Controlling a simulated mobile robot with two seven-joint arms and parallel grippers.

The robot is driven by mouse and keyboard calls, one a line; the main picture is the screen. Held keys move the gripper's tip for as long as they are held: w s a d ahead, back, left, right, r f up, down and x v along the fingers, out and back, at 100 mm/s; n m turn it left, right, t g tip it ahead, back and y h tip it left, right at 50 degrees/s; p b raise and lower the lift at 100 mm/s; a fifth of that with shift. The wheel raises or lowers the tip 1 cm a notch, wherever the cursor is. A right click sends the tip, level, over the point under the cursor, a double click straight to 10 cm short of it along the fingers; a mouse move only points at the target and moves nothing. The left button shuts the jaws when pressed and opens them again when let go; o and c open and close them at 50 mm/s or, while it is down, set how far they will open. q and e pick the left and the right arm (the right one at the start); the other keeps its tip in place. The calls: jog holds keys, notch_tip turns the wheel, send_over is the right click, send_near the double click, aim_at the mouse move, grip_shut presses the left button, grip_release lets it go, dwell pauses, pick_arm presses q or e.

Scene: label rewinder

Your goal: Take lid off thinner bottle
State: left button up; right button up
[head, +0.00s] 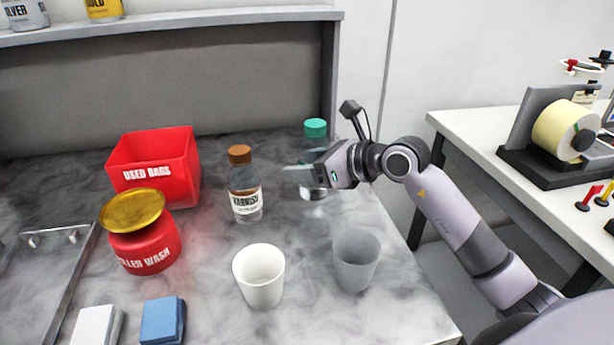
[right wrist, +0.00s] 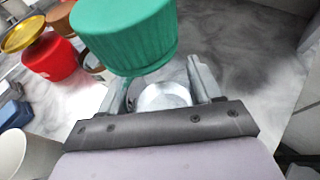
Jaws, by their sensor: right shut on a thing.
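A clear bottle with a green lid (head: 315,128) stands upright at the back right of the marbled table; its label is hidden, so I cannot read its name. The lid sits on the bottle and also shows large in the right wrist view (right wrist: 125,32). My right gripper (head: 300,174) comes in from the right and is shut on this bottle's body, below the lid. In the right wrist view, its fingers (right wrist: 160,85) lie on either side of the clear body. The gripper hides the bottle's middle. My left gripper is not in view.
A varnish bottle (head: 246,195) with a brown lid stands left of the gripper. A white cup (head: 259,278) and a grey cup (head: 356,262) stand in front. A red bin (head: 155,172) and a red pot with gold lid (head: 148,248) are on the left.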

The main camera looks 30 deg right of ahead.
notch_tip(320, 180, up, 17)
send_over(307, 121)
jog(key=shift+w+f, duration=0.15)
jog(key=shift+f, duration=0.05)
jog(key=shift+o, duration=1.4)
jog(key=c, duration=0.7)
jog(key=shift+o, duration=0.2)
